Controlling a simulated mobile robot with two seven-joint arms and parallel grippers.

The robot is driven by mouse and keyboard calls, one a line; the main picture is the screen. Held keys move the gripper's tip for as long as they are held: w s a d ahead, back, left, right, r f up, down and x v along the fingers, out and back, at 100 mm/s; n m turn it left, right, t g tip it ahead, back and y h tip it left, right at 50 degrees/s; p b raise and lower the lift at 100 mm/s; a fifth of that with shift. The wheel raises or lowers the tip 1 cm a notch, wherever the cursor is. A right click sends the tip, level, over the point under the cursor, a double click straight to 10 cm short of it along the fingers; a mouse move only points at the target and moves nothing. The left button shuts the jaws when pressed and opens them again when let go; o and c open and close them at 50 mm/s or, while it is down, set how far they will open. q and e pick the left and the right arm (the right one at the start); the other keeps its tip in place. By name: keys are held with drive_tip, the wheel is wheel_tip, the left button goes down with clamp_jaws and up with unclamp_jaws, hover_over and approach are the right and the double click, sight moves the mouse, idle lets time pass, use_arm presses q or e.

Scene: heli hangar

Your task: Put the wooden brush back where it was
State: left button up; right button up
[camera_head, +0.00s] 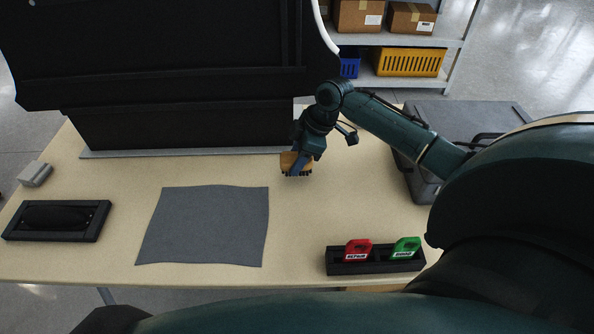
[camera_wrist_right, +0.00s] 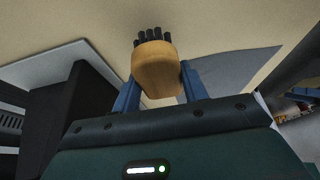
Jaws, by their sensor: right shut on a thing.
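The wooden brush (camera_head: 288,163) has a light brown wooden body and dark bristles. My right gripper (camera_head: 299,165) is shut on it, over the table behind the grey cloth's right corner. In the right wrist view the brush's wooden body (camera_wrist_right: 156,66) sits between the blue fingers of my right gripper (camera_wrist_right: 157,88), with the black bristles pointing away from the wrist. The bristles are close to the tabletop; I cannot tell whether they touch it. My left gripper does not show.
A grey cloth (camera_head: 205,226) lies on the table (camera_head: 350,215). A black tray (camera_head: 57,221) is at the left, with a small grey block (camera_head: 35,174) behind it. A black holder (camera_head: 375,266) with red and green tags stands front right. A grey case (camera_head: 425,180) is at right. A large black panel (camera_head: 180,60) stands behind.

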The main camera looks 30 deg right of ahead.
drive_tip(key=shift+f, duration=2.05)
drive_tip(key=shift+f, duration=0.1)
drive_tip(key=o, duration=1)
drive_tip(key=shift+c, duration=0.2)
drive_tip(key=v, duration=1.2)
drive_tip(key=shift+p, duration=0.3)
drive_tip(key=shift+a, duration=0.15)
drive_tip(key=shift+s, duration=0.1)
